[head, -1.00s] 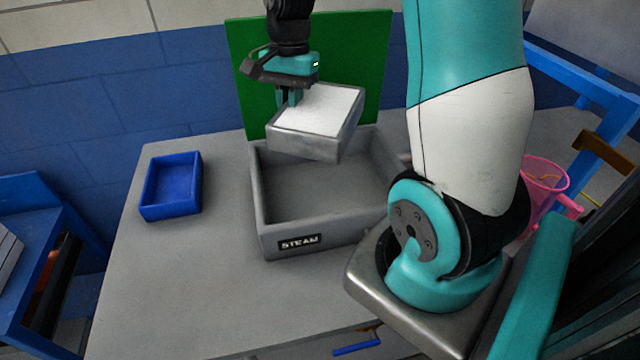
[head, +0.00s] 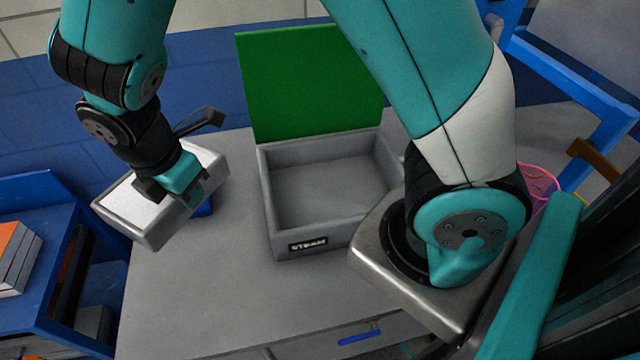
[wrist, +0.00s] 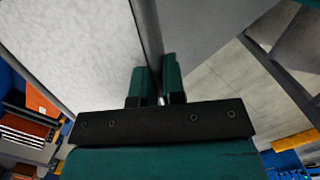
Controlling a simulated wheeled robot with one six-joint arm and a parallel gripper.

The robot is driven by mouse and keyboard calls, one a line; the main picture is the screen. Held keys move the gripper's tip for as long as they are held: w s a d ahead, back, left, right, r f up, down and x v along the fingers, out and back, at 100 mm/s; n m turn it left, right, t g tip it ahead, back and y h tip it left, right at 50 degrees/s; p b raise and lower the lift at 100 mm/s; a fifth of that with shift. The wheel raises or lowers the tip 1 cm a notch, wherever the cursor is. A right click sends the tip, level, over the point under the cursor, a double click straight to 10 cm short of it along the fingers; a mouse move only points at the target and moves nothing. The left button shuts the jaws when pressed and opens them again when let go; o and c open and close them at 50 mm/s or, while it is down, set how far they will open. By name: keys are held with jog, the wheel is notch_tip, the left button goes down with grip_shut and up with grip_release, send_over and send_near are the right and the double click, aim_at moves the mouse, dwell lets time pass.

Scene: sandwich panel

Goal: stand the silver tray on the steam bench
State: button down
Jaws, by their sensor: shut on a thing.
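The silver tray (head: 165,228), with a pale inside, is in my gripper (head: 192,190) at the left of the head view. It is held tilted in the air over the left edge of the grey bench top (head: 200,300). In the wrist view my gripper's two fingers (wrist: 156,82) close on the tray's wall (wrist: 147,35), with the pale inside to the left. An open grey box labelled STEAM (head: 330,195) stands on the bench to the right of the tray. Its inside looks empty.
A green panel (head: 315,85) stands behind the STEAM box. A small blue bin (head: 204,208) is mostly hidden behind the tray. A blue cart (head: 35,250) with books (head: 18,258) stands at the left. A pink container (head: 538,182) is partly hidden at the right.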

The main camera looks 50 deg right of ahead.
aim_at(166, 220)
jog(key=a+n, duration=0.1)
jog(key=n, duration=0.1)
jog(key=s+a+n, duration=0.1)
jog(key=a+n, duration=0.1)
jog(key=n, duration=0.1)
jog(key=s+a+n+t+p, duration=0.1)
jog(key=a+n, duration=0.1)
jog(key=n, duration=0.1)
jog(key=shift+y, duration=0.4)
notch_tip(166, 220, down, 20)
jog(key=p, duration=0.3)
jog(key=shift+d, duration=0.1)
jog(key=shift+f, duration=0.2)
jog(key=c, duration=1.2)
grip_release()
jog(key=shift+r, duration=0.1)
